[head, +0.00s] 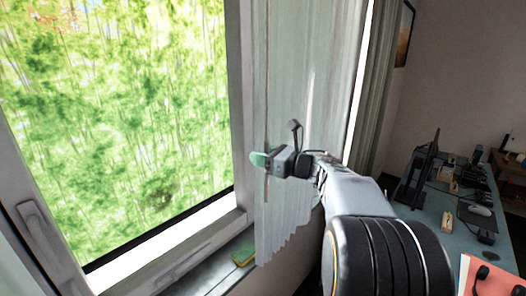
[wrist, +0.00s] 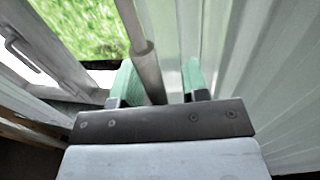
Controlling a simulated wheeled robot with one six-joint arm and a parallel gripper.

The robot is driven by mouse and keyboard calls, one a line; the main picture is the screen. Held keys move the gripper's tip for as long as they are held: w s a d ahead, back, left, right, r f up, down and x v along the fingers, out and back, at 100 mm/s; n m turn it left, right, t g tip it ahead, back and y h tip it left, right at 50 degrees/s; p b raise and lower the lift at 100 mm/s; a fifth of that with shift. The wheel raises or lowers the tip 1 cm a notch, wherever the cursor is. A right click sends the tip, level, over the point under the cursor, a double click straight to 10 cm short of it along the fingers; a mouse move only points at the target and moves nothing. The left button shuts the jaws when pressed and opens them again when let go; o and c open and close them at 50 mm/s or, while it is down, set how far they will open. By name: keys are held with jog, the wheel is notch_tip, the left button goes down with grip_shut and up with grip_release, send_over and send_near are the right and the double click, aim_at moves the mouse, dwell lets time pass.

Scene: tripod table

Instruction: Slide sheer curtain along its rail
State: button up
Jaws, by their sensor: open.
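The pale sheer curtain (head: 288,90) hangs in folds beside the window in the head view, gathered at its right side. It also fills the right of the wrist view (wrist: 235,60). A thin grey rod (wrist: 146,68) hangs at the curtain's left edge. My gripper (head: 260,159) is in front of the curtain's left part. In the wrist view, its two green fingers (wrist: 158,80) are apart, with the rod between them, closer to the left finger. I cannot tell whether the rod touches a finger. The rail is out of view.
The window frame (head: 238,100) and its handle (head: 45,242) stand at the left. A green and yellow item (head: 243,254) lies on the sill below the curtain. A desk (head: 423,190) with a monitor, mouse and small items is at the right.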

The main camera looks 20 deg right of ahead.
jog(key=shift+w+a, duration=0.15)
jog(key=shift+w, duration=0.05)
grip_shut()
dwell(0.4)
